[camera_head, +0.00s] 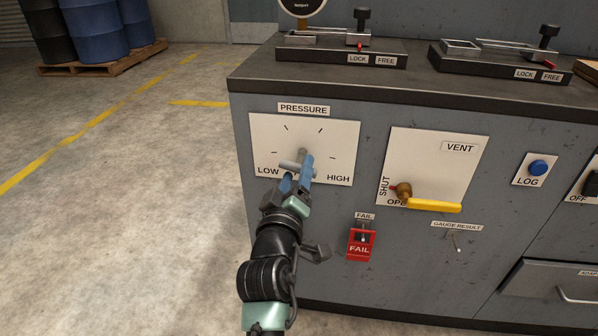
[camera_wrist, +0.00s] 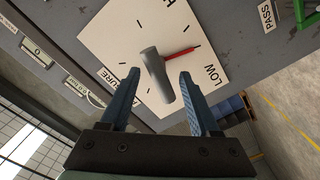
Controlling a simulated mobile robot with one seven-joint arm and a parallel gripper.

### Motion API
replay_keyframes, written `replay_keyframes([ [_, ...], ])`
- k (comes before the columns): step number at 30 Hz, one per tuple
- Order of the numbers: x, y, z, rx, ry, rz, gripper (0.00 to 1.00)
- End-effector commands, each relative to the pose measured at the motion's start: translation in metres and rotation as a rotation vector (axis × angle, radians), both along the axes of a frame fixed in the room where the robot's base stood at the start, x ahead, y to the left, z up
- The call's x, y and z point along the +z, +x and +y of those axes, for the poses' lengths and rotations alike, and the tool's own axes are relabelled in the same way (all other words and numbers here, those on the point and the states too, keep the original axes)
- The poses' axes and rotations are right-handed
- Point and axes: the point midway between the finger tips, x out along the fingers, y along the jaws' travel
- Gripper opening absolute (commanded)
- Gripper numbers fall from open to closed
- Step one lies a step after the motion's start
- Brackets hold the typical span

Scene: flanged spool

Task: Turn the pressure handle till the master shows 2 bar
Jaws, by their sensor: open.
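The pressure handle (camera_head: 289,164) is a grey bar on a white plate (camera_head: 336,135) marked PRESSURE, LOW and HIGH. In the wrist view the handle (camera_wrist: 158,76) stands out from the plate, and its red pointer (camera_wrist: 181,52) points to the plate side between LOW and HIGH, nearer LOW. My gripper (camera_head: 296,174) is open with its blue fingers at the handle. In the wrist view the fingers (camera_wrist: 158,74) lie on either side of it with gaps showing. A round gauge (camera_head: 302,6) is cut off at the top; its reading is out of view.
To the right are the yellow VENT lever (camera_head: 433,206), pointing right, and the blue LOG button (camera_head: 538,167). A red FAIL holder (camera_head: 361,244) is below the pressure plate. Two LOCK/FREE clamps (camera_head: 322,41) (camera_head: 500,52) sit on the bench top. Open floor lies left.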

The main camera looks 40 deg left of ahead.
Motion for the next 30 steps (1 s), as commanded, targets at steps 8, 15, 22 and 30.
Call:
replay_keyframes([
  [8, 0.0, 0.022, 0.014, 0.0, 0.0, -0.002, 0.63],
  [15, 0.0, 0.026, 0.016, -0.001, 0.001, 0.0, 0.63],
  [22, 0.0, 0.026, 0.016, -0.001, 0.0, -0.001, 0.47],
  [30, 0.0, 0.025, 0.016, -0.001, 0.0, -0.001, 0.0],
])
